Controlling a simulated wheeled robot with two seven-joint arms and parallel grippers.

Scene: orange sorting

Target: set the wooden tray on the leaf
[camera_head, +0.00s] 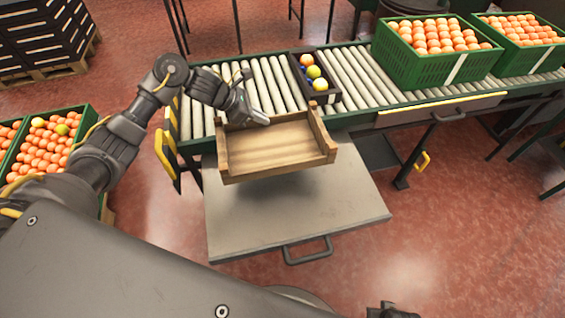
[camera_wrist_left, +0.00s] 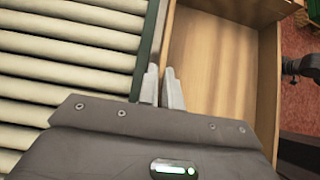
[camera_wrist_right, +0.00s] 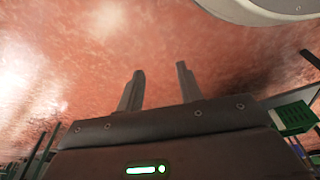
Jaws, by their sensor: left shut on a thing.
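The wooden tray (camera_head: 272,150) is empty and hangs over the back part of the grey leaf (camera_head: 290,222), with a shadow below it. The leaf is a flat panel at the conveyor's near side with a dark handle at its front edge. My left gripper (camera_head: 258,117) is shut on the tray's back wall. In the left wrist view the fingers (camera_wrist_left: 162,90) pinch that wall, with the tray floor (camera_wrist_left: 208,62) beside them. My right gripper (camera_wrist_right: 158,88) is open and empty above the red floor.
The roller conveyor (camera_head: 346,75) runs behind the leaf. A small dark box (camera_head: 325,97) with colored balls stands on it. Green crates of oranges (camera_head: 430,70) stand at the back right, and more crates (camera_head: 22,172) at the left. The leaf's front and right parts are bare.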

